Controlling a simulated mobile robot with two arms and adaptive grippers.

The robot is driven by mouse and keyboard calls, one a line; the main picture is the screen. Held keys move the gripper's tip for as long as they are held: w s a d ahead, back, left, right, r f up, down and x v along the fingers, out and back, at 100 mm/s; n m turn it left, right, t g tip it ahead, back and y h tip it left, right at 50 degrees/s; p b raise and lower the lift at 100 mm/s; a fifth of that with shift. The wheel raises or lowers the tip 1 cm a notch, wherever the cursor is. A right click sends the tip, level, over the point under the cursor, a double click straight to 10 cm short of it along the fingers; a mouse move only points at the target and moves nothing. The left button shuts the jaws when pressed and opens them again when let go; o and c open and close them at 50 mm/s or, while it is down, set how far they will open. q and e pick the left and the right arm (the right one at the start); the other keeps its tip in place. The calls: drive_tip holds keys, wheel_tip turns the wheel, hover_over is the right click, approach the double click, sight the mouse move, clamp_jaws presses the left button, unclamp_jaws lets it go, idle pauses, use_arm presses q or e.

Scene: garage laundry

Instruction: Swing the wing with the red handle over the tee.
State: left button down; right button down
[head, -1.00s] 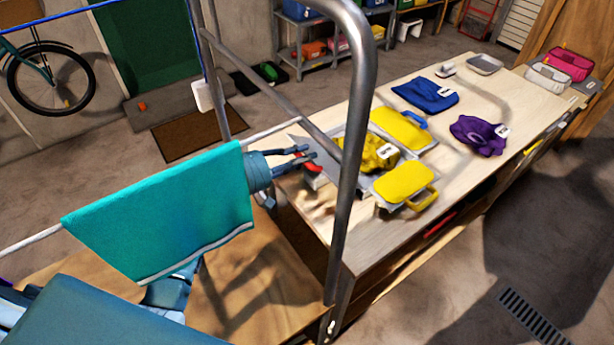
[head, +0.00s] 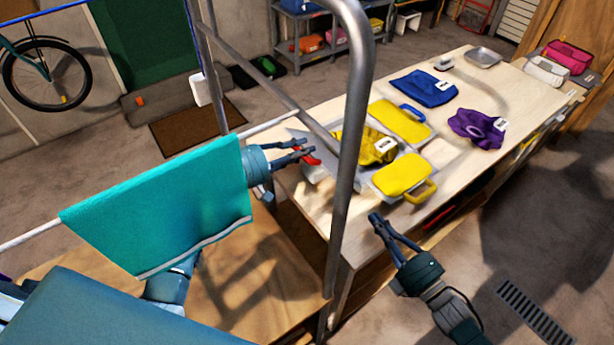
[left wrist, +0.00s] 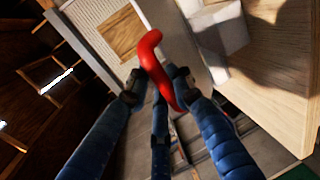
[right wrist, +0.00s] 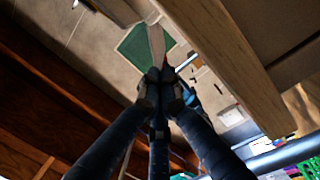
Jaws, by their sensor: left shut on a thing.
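My left gripper (head: 306,153) reaches past the cart rail and is shut on the red handle (left wrist: 155,65), which also shows in the head view (head: 311,158). The grey wing (head: 298,138) with this handle is at the left side of the folding board, partly hidden by the rail; its tilt is hard to tell. The yellow tee (head: 375,146), rumpled and with a white tag, lies in the middle of the board. Beside it are flat yellow panels, one with a blue handle (head: 412,112) and one with a yellow handle (head: 423,191). My right gripper (head: 379,220) is shut and empty by the table's front edge.
A metal cart frame (head: 355,100) stands between me and the table, with a teal towel (head: 160,210) over its bar. A blue garment (head: 424,88), a purple garment (head: 477,129) and a grey tray (head: 483,57) lie farther along the table (head: 340,235).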

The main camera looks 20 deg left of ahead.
use_arm(q)
drive_tip(key=shift+d, duration=0.1)
use_arm(e)
drive_tip(key=s+a+r+n+g, duration=0.15)
drive_tip(key=a+r+n, duration=0.35)
drive_tip(key=a+n, duration=0.55)
drive_tip(key=x, duration=1.1)
drive_tip(key=shift+s+a+r+m, duration=0.25)
drive_tip(key=shift+a+m, duration=0.1)
use_arm(q)
drive_tip(key=shift+f, duration=0.1)
use_arm(e)
drive_tip(key=shift+w+d+r, duration=0.35)
drive_tip(key=shift+w+r, duration=0.2)
drive_tip(key=shift+r, duration=0.15)
use_arm(q)
drive_tip(key=c, duration=1.5)
unclamp_jaws()
drive_tip(key=shift+s, duration=0.1)
drive_tip(key=shift+c, duration=0.2)
drive_tip(key=shift+f, duration=0.1)
use_arm(e)
drive_tip(key=shift+d, duration=0.1)
